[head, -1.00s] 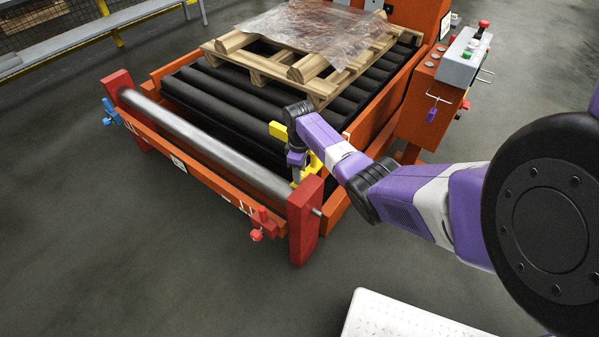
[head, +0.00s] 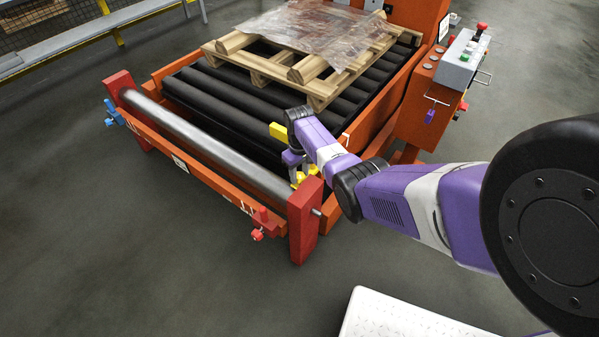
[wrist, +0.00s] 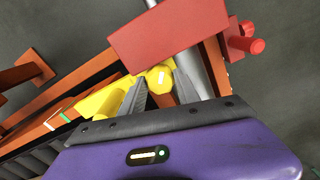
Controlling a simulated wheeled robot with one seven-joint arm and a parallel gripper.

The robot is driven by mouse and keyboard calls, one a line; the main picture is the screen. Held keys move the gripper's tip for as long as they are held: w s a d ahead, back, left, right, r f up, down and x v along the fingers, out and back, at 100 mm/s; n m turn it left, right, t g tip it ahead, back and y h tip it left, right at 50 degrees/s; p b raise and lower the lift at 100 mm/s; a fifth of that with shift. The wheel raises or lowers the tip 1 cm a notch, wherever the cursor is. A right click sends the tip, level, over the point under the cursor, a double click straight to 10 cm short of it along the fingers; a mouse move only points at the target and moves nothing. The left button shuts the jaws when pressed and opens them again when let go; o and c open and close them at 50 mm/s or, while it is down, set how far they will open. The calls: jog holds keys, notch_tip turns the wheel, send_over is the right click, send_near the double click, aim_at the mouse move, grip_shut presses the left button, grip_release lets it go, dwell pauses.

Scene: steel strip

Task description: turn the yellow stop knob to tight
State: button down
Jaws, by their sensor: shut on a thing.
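The yellow stop knob (wrist: 160,78) sits between the two grey fingers of my gripper (wrist: 161,88) in the wrist view, just beside a red block. My gripper is shut on the knob. In the head view my gripper (head: 300,170) points down at the near right corner of the roller frame, and my wrist partly hides the knob. A yellow stop body (wrist: 100,103) lies left of the fingers in the wrist view. How tight the knob is cannot be told.
A red end post (head: 304,222) and a steel roller (head: 205,143) stand close to my gripper. A red clamp knob (head: 257,235) and a blue one (head: 110,121) sit along the front bar. A wooden pallet (head: 262,68) lies on the black rollers behind.

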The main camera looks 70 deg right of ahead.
aim_at(299, 175)
jog(key=shift+m, duration=0.6)
jog(key=c, duration=1.2)
grip_release()
jog(key=shift+o, duration=0.2)
jog(key=shift+r, duration=0.15)
notch_tip(299, 175, up, 8)
jog(key=p, duration=0.2)
jog(key=shift+f+p, duration=0.25)
jog(key=shift+p, duration=0.05)
